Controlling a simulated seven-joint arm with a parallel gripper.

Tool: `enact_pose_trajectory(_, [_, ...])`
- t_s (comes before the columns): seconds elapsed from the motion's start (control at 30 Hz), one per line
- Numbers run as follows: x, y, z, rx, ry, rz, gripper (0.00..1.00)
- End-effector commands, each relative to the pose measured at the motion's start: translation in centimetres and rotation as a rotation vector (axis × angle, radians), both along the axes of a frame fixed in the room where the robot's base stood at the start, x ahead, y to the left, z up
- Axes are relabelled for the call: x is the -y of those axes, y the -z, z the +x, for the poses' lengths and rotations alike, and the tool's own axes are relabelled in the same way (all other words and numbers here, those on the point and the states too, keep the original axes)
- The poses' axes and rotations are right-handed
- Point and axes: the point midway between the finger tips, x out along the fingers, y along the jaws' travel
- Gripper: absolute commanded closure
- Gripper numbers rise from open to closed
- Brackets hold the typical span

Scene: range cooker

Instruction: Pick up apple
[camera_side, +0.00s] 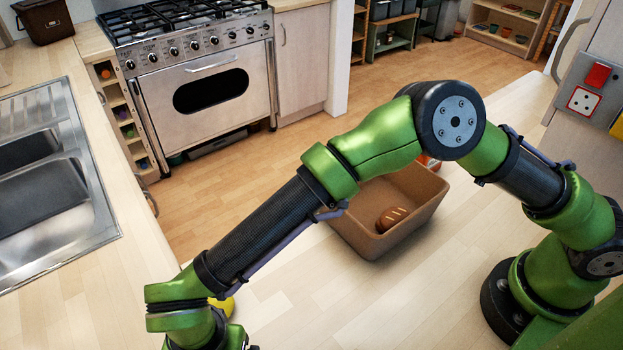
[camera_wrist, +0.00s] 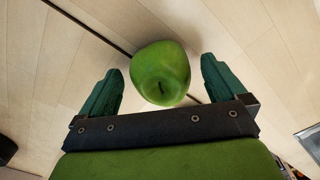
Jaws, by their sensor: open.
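A green apple (camera_wrist: 160,72) shows in the wrist view, with its stem facing the camera. My gripper (camera_wrist: 159,78) is open, one finger on each side of the apple in the picture. Light gaps show between the apple and both fingers, and I cannot tell how far ahead of the fingertips it lies. In the side view the apple is not visible, and my gripper's fingers are out of sight at the bottom left edge.
A brown bin (camera_side: 430,202) with a bread loaf (camera_side: 392,218) stands on the pale counter (camera_side: 290,300). A partly hidden yellow object (camera_side: 227,306) lies beside my arm at the bottom. A metal sink (camera_side: 85,225) is at left. A range cooker (camera_side: 205,100) stands across the floor.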

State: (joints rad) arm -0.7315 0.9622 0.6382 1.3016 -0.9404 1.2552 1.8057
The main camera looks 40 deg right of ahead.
Motion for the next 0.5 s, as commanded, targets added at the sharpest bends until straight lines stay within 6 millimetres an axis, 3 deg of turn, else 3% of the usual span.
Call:
enact_pose_trajectory(0.1, [0.04,1.07,-0.02,-0.001,0.001,0.0,0.02])
enact_pose_trajectory(0.33, [0.02,1.21,0.01,0.001,0.0,0.001,0.02])
enact_pose_trajectory(0.37, [0.02,1.2,0.01,0.001,0.0,0.001,0.04])
enact_pose_trajectory(0.5, [0.02,1.19,0.01,0.001,0.0,0.001,0.25])
